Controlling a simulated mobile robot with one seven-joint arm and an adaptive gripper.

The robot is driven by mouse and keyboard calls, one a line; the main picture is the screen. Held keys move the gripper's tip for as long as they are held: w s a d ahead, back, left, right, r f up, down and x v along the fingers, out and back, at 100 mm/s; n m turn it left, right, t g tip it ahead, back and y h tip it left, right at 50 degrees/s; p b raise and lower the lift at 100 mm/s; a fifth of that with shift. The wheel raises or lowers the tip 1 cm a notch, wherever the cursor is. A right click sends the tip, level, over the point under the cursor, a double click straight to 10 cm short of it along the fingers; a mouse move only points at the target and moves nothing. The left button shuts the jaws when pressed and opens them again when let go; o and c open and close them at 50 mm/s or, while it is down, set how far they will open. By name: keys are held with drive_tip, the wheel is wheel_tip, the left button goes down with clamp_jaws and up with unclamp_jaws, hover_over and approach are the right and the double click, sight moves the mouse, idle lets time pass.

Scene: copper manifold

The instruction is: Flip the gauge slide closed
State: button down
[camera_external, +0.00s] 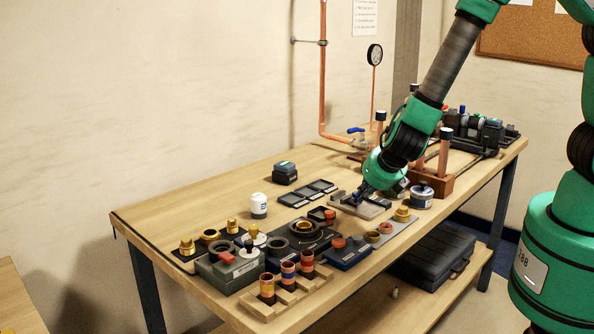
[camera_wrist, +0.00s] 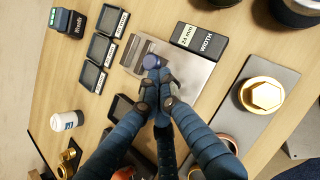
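The gauge is a flat metal plate (camera_wrist: 195,78) on the table, with a black block (camera_wrist: 199,40) marked "24 mm WIDTH" along one edge. It also shows in the external view (camera_external: 372,212). A small purple-blue knob (camera_wrist: 153,61), apparently on the gauge slide, shows just past my fingertips. My gripper (camera_wrist: 156,80) points down over the plate, its fingers drawn together right beside the knob. It also shows low over the gauge in the external view (camera_external: 360,194). The fingers hide part of the slide, and whether they touch the knob is unclear.
Several dark trays (camera_wrist: 103,48) lie on one side of the gauge. A grey plate with a brass hex fitting (camera_wrist: 262,95) lies on the other. A white jar (camera_external: 259,205) and a dark box (camera_external: 285,173) stand farther left. Copper pipes on a wooden block (camera_external: 433,184) stand behind, close to my arm.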

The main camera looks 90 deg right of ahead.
drive_tip(key=shift+s+a+r, duration=0.15)
drive_tip(key=shift+a, duration=0.5)
drive_tip(key=shift+s+a+r+p, duration=0.1)
drive_tip(key=shift+s+a+p, duration=0.05)
drive_tip(key=shift+a, duration=0.35)
drive_tip(key=shift+s+a+r+p, duration=0.1)
drive_tip(key=shift+s+a+p, duration=0.05)
drive_tip(key=shift+a, duration=0.3)
drive_tip(key=p+v, duration=0.2)
drive_tip(key=v, duration=0.8)
drive_tip(key=shift+s, duration=0.15)
drive_tip(key=s+a+r+m+y+b, duration=0.1)
drive_tip(key=s+a+r+m, duration=0.1)
drive_tip(key=s+r+m, duration=0.35)
drive_tip(key=s+a+r+m+y+b, duration=0.1)
drive_tip(key=s+r+m, duration=0.2)
drive_tip(key=r+m, duration=0.5)
drive_tip(key=s+a+r+m+t+y+b, duration=0.1)
drive_tip(key=s+a+r+m+t+y, duration=0.2)
drive_tip(key=s+a+r+m+y, duration=0.2)
drive_tip(key=s+a+r+m, duration=0.3)
drive_tip(key=s+a+r, duration=0.3)
drive_tip(key=s+r, duration=0.1)
drive_tip(key=shift+r+y, duration=0.3)
drive_tip(key=shift+a, duration=0.1)
